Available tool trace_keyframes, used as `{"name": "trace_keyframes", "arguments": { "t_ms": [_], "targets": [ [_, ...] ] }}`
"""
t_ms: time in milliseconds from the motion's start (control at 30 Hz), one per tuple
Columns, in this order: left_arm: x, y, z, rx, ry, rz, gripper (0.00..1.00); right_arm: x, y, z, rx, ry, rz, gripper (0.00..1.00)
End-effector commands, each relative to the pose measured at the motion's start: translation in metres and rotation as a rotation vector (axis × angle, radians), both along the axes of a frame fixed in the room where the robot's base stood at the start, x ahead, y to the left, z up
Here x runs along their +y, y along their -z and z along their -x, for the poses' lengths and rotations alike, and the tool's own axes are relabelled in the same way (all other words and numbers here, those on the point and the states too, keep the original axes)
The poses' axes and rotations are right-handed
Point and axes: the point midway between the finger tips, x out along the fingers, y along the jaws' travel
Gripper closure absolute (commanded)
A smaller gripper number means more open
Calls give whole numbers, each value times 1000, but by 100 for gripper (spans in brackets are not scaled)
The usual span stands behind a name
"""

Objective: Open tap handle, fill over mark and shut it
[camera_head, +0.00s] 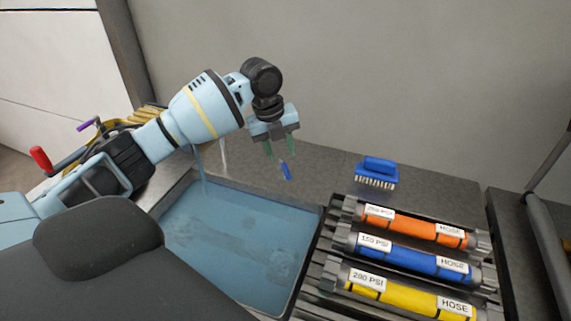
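My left gripper (280,152) is above the counter behind the basin, its two fingers pointing down and apart, with nothing seen between them. A small blue piece (286,172), perhaps the tap handle, is just below and beside the fingertips; I cannot tell if they touch. The basin (312,250) holds blue, see-through water (240,235). A thin blue stream (202,172) comes down from behind my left arm into it. The tap body is mostly hidden by that arm, and I cannot make out a fill mark. My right gripper is not in view.
A blue brush (377,172) lies on the counter to the right. Orange (415,226), blue (410,257) and yellow (400,295) hose cylinders lie on a rack right of the basin. A red handle (40,158) and a purple one (89,124) stick out beyond my arm.

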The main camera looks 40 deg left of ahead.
Motion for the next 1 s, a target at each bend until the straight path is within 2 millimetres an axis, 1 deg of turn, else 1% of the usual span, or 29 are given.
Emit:
{"name": "trace_keyframes", "arguments": {
  "t_ms": [33, 100, 200, 333, 500, 767, 1000],
  "targets": [
    [-1, 9, -1, 4, 0, 0, 63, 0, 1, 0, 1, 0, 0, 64],
    [-2, 20, -2, 2, -1, 0, 63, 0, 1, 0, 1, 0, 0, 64],
    [-4, 34, -4, 2, -1, 0, 63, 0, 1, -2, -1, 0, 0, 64],
    [-6, 48, -7, 0, 0, 0, 63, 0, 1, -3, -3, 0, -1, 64],
    [-7, 56, -8, -1, 0, -1, 63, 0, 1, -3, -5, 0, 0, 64],
    [-7, 56, -9, -1, 1, -2, 63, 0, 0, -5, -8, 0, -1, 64],
    [-7, 56, -8, -2, 0, -1, 94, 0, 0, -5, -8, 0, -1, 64]
  ]
}}
